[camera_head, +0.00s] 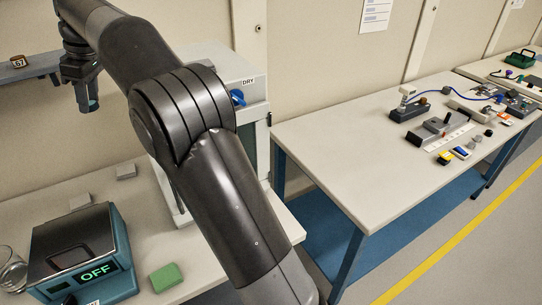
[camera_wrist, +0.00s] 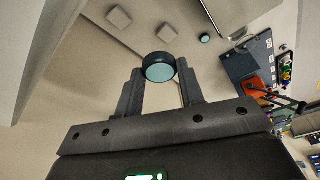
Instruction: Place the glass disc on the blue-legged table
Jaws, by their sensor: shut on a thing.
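My gripper (camera_wrist: 160,77) is shut on the glass disc (camera_wrist: 160,68), a round piece with a dark rim and a pale teal face, held between the fingertips. In the head view my gripper (camera_head: 87,98) is raised at the upper left, above the near bench; the disc cannot be made out clearly there. The blue-legged table (camera_head: 335,150) stands to the right, well apart from my gripper. It has a pale top, blue legs and a blue lower shelf.
The table's near left part is bare; several instruments and small blocks (camera_head: 445,157) occupy its far right. The near bench (camera_head: 215,275) holds a device reading OFF (camera_head: 85,245), a green block (camera_head: 166,277), a glass vessel (camera_head: 10,270) and a DRY cabinet (camera_head: 225,70). A wall shelf (camera_head: 30,70) is beside my gripper.

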